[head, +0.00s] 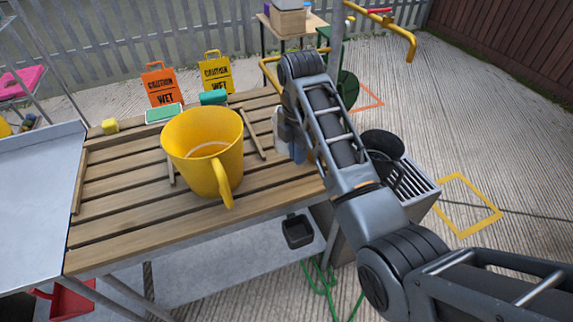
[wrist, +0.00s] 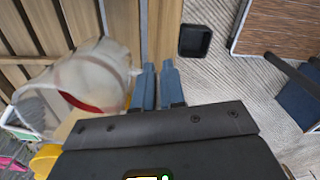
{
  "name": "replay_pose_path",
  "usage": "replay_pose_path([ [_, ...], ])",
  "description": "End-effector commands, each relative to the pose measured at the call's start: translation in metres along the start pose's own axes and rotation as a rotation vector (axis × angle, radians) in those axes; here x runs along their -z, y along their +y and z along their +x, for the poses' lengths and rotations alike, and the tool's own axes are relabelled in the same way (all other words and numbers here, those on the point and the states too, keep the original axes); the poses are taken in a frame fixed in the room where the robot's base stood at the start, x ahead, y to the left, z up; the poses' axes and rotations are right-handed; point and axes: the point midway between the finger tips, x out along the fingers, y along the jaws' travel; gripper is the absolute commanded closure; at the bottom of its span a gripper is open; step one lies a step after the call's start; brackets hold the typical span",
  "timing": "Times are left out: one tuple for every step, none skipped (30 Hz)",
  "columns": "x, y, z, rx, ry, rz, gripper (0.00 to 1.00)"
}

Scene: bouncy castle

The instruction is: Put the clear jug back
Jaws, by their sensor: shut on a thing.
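The clear jug (wrist: 75,85) shows large at the left of the wrist view, tilted in the picture, with a red patch showing in it. In the head view only a pale part of the jug (head: 283,130) shows beside my arm, above the right end of the slatted bench. My gripper (wrist: 158,68) is shut on the jug at its handle side. The fingertips lie close together, and the exact grip is partly hidden.
A big yellow jug (head: 203,140) stands on the slatted bench (head: 130,215), left of my arm. Orange (head: 161,84) and yellow (head: 216,73) caution signs stand behind it. A black bucket (head: 383,145) is right of my arm. A small black tray (wrist: 195,41) lies beyond the bench edge.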

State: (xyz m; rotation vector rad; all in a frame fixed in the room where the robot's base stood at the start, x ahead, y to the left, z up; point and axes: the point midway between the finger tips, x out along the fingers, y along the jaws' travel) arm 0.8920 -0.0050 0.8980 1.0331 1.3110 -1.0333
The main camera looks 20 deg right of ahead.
Motion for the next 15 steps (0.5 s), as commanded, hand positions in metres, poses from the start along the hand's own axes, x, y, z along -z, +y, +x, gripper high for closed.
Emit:
replay_pose_path([
  [0.001, -0.001, 0.009, 0.004, 0.001, 0.000, 1.00],
  [0.001, -0.001, 0.015, 0.005, 0.002, 0.000, 1.00],
  [0.001, -0.001, 0.022, 0.004, 0.001, 0.000, 1.00],
  [0.001, -0.001, 0.028, 0.005, 0.002, 0.000, 1.00],
  [0.001, -0.001, 0.033, 0.004, 0.001, 0.000, 1.00],
  [0.001, -0.001, 0.039, 0.004, 0.001, 0.000, 1.00],
  [0.001, -0.001, 0.043, 0.003, 0.001, 0.000, 1.00],
  [0.001, -0.001, 0.046, 0.003, 0.001, 0.000, 1.00],
  [0.001, -0.001, 0.050, 0.002, 0.001, 0.000, 1.00],
  [0.001, -0.001, 0.052, 0.001, 0.001, 0.001, 1.00],
  [0.001, 0.000, 0.054, 0.000, 0.001, 0.001, 1.00],
  [0.001, -0.001, 0.058, 0.002, 0.001, 0.001, 1.00],
  [0.001, -0.001, 0.061, 0.003, 0.002, 0.001, 1.00],
  [0.001, -0.001, 0.065, 0.002, 0.001, 0.001, 1.00],
  [0.001, -0.001, 0.071, 0.003, 0.001, 0.001, 1.00],
])
